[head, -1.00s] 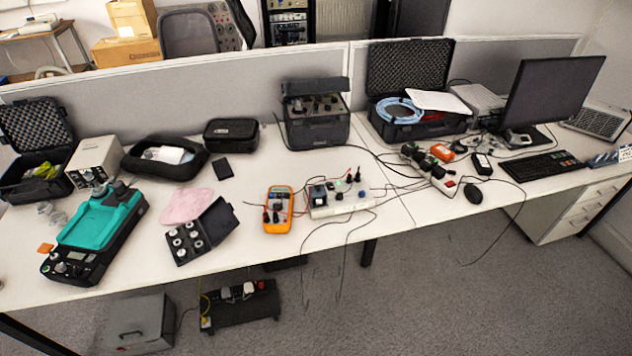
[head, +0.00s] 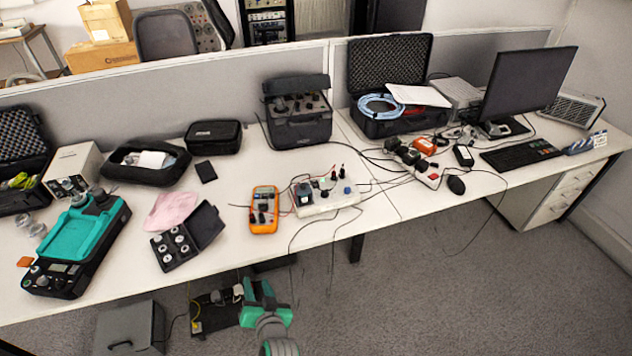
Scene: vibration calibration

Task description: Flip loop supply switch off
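A white box with knobs and posts (head: 326,198) lies at the middle of the desk, with wires running from it. I cannot tell for certain whether it is the loop supply, and its switch is too small to make out. My gripper (head: 258,290), with teal fingers, shows at the bottom of the head view, in front of the desk's front edge and below the white box. It touches nothing on the desk, and the gap between its fingers is not clear.
An orange multimeter (head: 264,209) lies left of the white box. A black case of weights (head: 176,247) and a teal-topped instrument (head: 80,238) stand further left. A power strip (head: 428,178) and cables lie right. A black floor unit (head: 212,316) sits below the desk.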

